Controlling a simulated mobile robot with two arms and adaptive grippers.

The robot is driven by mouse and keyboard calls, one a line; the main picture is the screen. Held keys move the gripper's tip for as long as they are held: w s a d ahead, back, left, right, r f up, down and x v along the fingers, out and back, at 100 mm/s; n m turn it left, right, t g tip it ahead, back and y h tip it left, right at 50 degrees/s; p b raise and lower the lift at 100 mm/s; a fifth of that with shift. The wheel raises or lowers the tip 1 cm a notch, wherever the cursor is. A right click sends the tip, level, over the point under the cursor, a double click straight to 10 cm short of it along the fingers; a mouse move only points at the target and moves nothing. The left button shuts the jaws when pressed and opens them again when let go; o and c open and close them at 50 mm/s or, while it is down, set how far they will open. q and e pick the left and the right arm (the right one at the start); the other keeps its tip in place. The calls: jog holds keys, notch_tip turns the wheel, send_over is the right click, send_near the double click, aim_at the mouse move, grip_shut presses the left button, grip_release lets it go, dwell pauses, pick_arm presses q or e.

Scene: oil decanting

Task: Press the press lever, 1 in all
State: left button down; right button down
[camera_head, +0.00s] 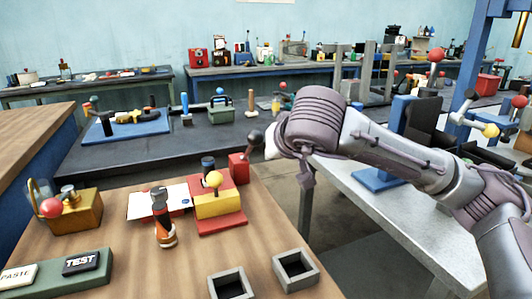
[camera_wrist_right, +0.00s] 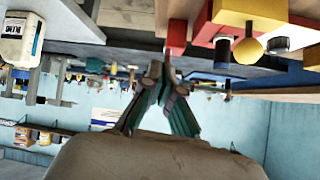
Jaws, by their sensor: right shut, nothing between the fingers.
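A red and yellow device (camera_head: 218,203) stands at the back of the wooden table, with a yellow ball knob (camera_head: 214,179) on it. Beside it is a red block (camera_head: 239,168) with a dark ball-ended lever (camera_head: 255,139) leaning to the right. Frames do not label which part is the press lever. My right gripper (camera_wrist_right: 158,72) is shut and empty in the right wrist view, its tips close to the red block (camera_wrist_right: 178,36); I cannot tell whether they touch the lever. In the head view my right wrist hides most of its fingers. My left gripper is out of view.
On the wooden table are a brass box (camera_head: 78,212) with a red ball, a black and orange bottle-like item (camera_head: 162,222), a TEST key (camera_head: 81,263) and two grey square holders (camera_head: 296,268). A grey bench (camera_head: 385,215) stands to the right.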

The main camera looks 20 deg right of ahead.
jog(key=s, duration=0.1)
jog(key=s+r, duration=0.1)
jog(key=s, duration=0.1)
jog(key=shift+s+a+r, duration=0.1)
jog(key=shift+r, duration=0.05)
dwell(0.3)
dwell(0.3)
